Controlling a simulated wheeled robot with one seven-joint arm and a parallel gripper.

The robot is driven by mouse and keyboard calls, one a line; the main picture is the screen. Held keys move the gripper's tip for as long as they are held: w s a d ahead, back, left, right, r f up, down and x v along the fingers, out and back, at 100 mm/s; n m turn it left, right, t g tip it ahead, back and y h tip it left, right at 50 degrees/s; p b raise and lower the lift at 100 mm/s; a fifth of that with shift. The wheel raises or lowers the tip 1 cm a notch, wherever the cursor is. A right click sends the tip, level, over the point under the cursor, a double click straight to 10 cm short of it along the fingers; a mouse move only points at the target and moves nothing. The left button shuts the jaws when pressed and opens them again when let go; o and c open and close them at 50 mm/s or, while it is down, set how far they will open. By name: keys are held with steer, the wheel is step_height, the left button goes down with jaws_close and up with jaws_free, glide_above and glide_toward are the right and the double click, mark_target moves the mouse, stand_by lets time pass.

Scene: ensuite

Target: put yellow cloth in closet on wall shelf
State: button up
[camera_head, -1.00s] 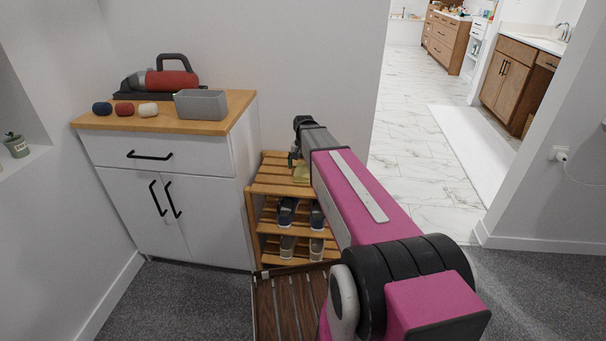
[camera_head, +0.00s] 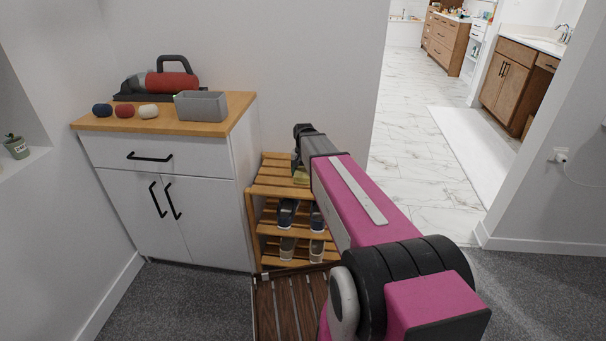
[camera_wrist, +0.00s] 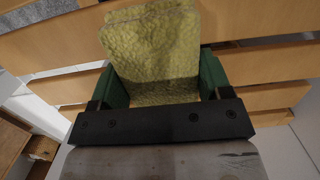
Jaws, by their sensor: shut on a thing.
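The yellow cloth (camera_wrist: 150,50) is a textured, folded piece between the green fingers of my gripper (camera_wrist: 160,85) in the wrist view. My gripper is shut on it, with the slats of the wooden rack (camera_wrist: 265,65) just beneath. In the head view a small bit of the cloth (camera_head: 301,177) shows at the top of the wooden rack (camera_head: 272,180), beside my gripper (camera_head: 297,165). My arm hides most of the cloth there. Whether the cloth touches the slats is unclear. A recessed wall shelf (camera_head: 25,160) at the far left holds a small potted plant (camera_head: 16,146).
A white cabinet (camera_head: 190,160) left of the rack carries a grey bin (camera_head: 200,105), a red handheld vacuum (camera_head: 165,82) and several small rolled balls. Shoes (camera_head: 287,212) stand on the rack's lower shelves. A doorway to a tiled bathroom (camera_head: 410,150) opens at right.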

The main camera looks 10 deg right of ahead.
mark_target(303, 171)
steer(key=shift+r, duration=0.6)
step_height(303, 171, up, 3)
steer(key=shift+f, duration=0.2)
steer(key=s+a+r, duration=0.6)
steer(key=a+r, duration=0.1)
steer(key=a, duration=0.3)
steer(key=s+d+r+n, duration=0.4)
steer(key=s+d+r, duration=0.1)
steer(key=d+r, duration=0.6)
steer(key=s+f, duration=0.7)
steer(key=f, duration=0.2)
steer(key=shift+s+a, duration=0.3)
steer(key=shift+a, duration=0.15)
steer(key=shift+r, duration=0.1)
